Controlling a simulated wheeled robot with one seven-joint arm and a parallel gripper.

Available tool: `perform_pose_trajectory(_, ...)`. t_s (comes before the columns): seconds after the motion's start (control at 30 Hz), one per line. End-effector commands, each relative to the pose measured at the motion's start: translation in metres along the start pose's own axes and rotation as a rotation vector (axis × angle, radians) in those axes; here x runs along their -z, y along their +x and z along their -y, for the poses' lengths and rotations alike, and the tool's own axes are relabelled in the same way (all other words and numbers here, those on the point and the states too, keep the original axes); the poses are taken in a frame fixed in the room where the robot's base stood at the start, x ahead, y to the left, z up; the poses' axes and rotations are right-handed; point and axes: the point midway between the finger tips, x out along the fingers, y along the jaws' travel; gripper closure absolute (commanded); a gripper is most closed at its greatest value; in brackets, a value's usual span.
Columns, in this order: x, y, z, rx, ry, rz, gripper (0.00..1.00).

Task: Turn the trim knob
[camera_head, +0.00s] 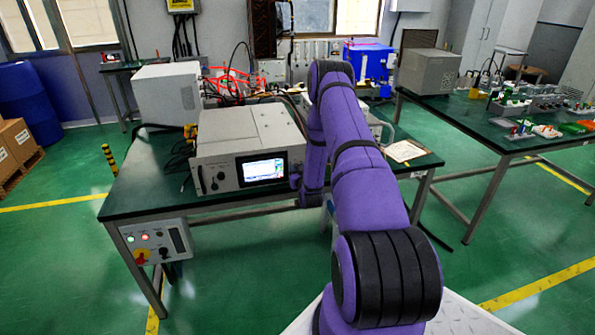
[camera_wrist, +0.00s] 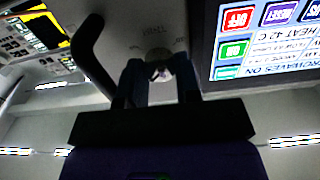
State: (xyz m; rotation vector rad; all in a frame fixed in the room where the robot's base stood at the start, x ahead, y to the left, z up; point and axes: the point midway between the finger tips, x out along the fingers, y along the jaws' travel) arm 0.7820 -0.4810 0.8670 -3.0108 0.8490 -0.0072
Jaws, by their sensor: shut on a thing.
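The microwave generator (camera_head: 250,135) is a grey box on the green-topped bench, with a lit screen (camera_head: 263,169) on its front. The wrist view shows the front panel upside down, with the screen (camera_wrist: 265,40) at the right and a black handle (camera_wrist: 92,58) at the left. My gripper (camera_wrist: 160,76) is at the panel between them, its two dark fingers shut on the trim knob (camera_wrist: 160,70). Only a small pale part of the knob shows between the fingers; its pointer cannot be made out. In the head view my purple arm hides the knob and most of the gripper.
The green bench (camera_head: 140,190) carries a white box (camera_head: 168,92) behind the generator and a paper sheet (camera_head: 405,150) at the right. A control box (camera_head: 155,243) with lit buttons hangs at its front left. A second bench (camera_head: 470,118) stands at the right.

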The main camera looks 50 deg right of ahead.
Motion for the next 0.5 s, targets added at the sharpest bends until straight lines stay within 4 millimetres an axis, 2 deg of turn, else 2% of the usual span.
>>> perform_pose_trajectory(0.2,-0.0010,-0.0008,-0.0009,-0.002,0.137,0.002,0.93)
perform_pose_trajectory(0.5,-0.0012,-0.0008,-0.0003,0.000,0.232,0.003,0.93)
